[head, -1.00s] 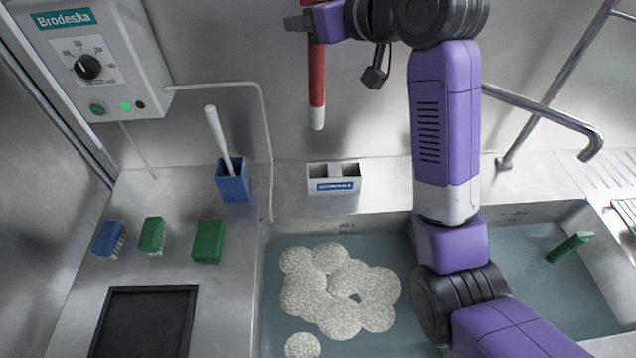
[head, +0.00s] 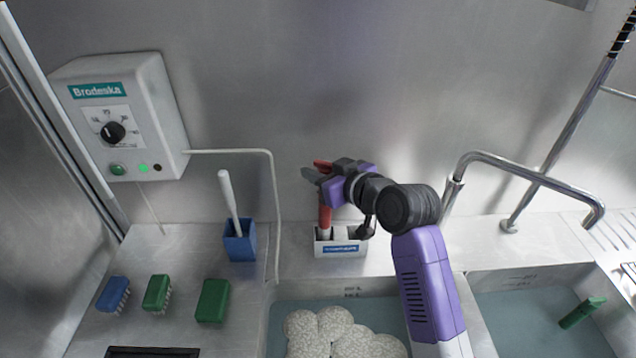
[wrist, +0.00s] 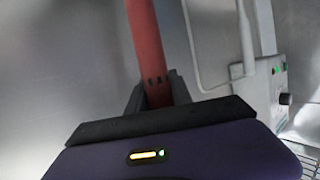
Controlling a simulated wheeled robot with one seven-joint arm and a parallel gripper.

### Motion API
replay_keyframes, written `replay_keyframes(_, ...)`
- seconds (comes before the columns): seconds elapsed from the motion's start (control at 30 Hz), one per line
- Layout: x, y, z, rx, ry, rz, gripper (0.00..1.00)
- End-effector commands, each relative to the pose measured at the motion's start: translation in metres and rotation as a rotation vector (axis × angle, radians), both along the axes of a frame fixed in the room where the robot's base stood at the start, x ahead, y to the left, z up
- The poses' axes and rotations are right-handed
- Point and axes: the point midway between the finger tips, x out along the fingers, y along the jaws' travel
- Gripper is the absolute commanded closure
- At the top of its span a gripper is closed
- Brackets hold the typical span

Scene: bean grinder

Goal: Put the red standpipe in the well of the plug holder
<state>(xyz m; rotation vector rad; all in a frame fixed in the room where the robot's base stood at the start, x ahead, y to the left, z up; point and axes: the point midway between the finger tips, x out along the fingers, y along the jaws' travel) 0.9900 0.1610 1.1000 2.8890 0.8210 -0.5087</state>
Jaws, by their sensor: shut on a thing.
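The red standpipe (head: 325,214) is upright in the head view, and my gripper (head: 322,178) is shut on it near its top. Its pale lower end meets the left opening of the white plug holder (head: 342,250), which stands on the ledge behind the sinks. I cannot tell how deep the end sits in that well. In the wrist view the standpipe (wrist: 148,40) runs up between the two dark fingers of my gripper (wrist: 158,95). My arm comes in from the right, its wrist close above the holder's right side.
A blue holder (head: 240,242) with a white-handled brush stands left of the plug holder. A thin pipe (head: 272,200) runs down between them. A faucet (head: 530,172) is at right. A green object (head: 582,312) lies in the right sink. Pale round pieces (head: 330,330) lie in the left sink.

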Motion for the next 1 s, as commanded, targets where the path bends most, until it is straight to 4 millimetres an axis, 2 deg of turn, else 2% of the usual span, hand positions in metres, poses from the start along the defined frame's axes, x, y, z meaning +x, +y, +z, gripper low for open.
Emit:
replay_keyframes(0.1, -0.001, 0.000, -0.019, 0.000, 0.005, -0.001, 1.00)
replay_keyframes(0.23, 0.000, 0.000, -0.034, 0.001, 0.003, -0.001, 1.00)
replay_keyframes(0.67, 0.000, 0.000, -0.041, 0.000, 0.000, 0.000, 1.00)
replay_keyframes(0.7, 0.000, 0.000, -0.042, -0.001, 0.002, 0.000, 0.72)
replay_keyframes(0.8, 0.000, 0.000, -0.041, 0.000, 0.002, 0.000, 0.52)
replay_keyframes(1.0, 0.000, 0.000, -0.041, 0.000, 0.002, 0.000, 0.52)
